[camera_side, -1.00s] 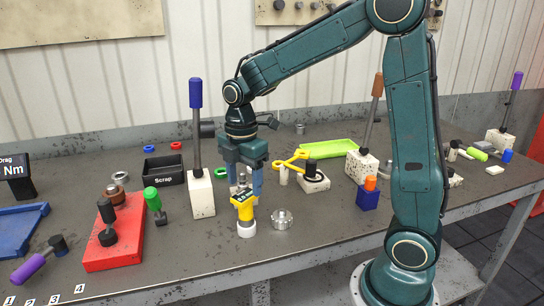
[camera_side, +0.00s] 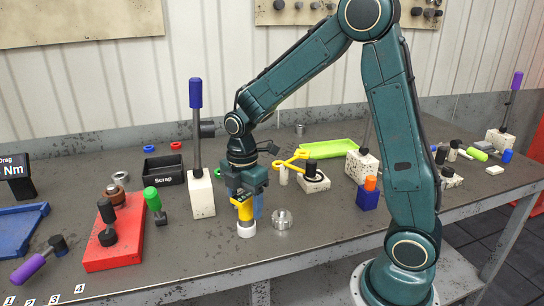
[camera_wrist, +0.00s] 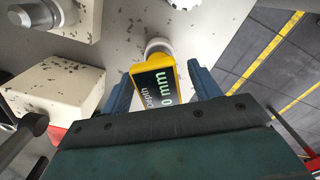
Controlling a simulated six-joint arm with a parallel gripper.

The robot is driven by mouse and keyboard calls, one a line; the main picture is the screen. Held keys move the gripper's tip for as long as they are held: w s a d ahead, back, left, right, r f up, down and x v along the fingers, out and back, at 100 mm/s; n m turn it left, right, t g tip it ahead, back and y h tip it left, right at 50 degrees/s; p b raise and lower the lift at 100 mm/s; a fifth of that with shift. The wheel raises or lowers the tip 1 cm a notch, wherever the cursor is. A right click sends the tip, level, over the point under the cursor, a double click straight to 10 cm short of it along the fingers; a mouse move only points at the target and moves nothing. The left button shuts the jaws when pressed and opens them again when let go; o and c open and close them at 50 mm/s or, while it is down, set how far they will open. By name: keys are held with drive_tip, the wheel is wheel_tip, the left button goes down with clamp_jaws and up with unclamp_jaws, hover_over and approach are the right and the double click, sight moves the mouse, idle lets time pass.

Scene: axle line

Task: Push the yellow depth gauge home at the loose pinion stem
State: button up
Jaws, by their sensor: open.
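The yellow depth gauge (camera_side: 244,208) stands upright at the front middle of the bench, on a white round piece (camera_side: 246,230). Its dark display faces the wrist camera (camera_wrist: 157,88) and reads "depth" and "0 mm". My gripper (camera_side: 247,206) is low over the gauge and hides its top. In the wrist view its blue fingers (camera_wrist: 162,86) are apart, one on either side of the gauge, with a visible gap at the right; contact at the left is unclear. I cannot make out a separate pinion stem under the gauge.
A white block with a tall blue-handled lever (camera_side: 200,195) stands close left of my gripper. A silver flanged part (camera_side: 282,219) lies close right. A red block (camera_side: 125,245) is further left, a blue block with an orange top (camera_side: 368,198) further right.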

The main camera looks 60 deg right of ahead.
idle(0.5)
drive_tip(key=c, duration=1.3)
wheel_tip(320, 180, up, 20)
drive_tip(key=shift+f, duration=0.1)
idle(0.4)
drive_tip(key=shift+s+d+f, duration=1.1)
drive_tip(key=shift+d+f, duration=0.05)
drive_tip(key=shift+f, duration=0.7)
drive_tip(key=shift+s+d+f, duration=1.1)
drive_tip(key=shift+f, duration=0.8)
drive_tip(key=shift+s+d+f, duration=1.1)
drive_tip(key=shift+d+f, duration=0.05)
drive_tip(key=shift+f, duration=0.7)
